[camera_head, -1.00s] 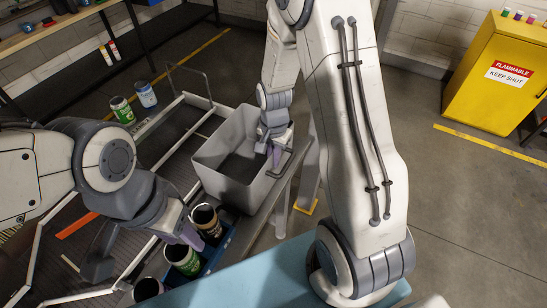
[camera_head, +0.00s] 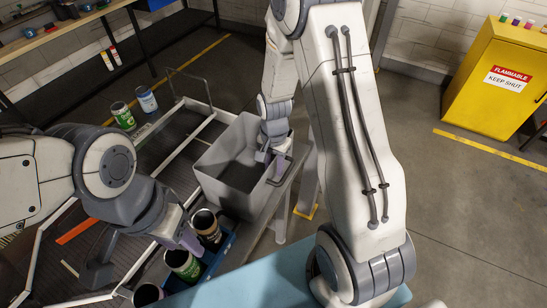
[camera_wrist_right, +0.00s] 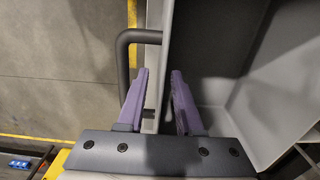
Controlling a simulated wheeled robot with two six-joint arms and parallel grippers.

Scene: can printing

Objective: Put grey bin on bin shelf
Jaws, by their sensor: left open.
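The grey bin (camera_head: 233,173) stands upright and looks empty, at the edge of the grey metal frame in the middle of the head view. My right gripper (camera_head: 270,166) is at the bin's right wall. In the right wrist view its purple fingers (camera_wrist_right: 160,78) straddle that wall, one inside and one between wall and dark handle (camera_wrist_right: 124,55). Whether they press on it is unclear. My left gripper (camera_head: 187,240) is open beside the cans in the blue tray (camera_head: 223,248); its tips are partly hidden. I cannot make out which surface is the bin shelf.
Several open cans, including a green one (camera_head: 183,265), stand in the blue tray. A green can (camera_head: 122,117) and a blue-white can (camera_head: 147,100) stand at the frame's far side. A yellow cabinet (camera_head: 497,90) stands at right. The floor between is clear.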

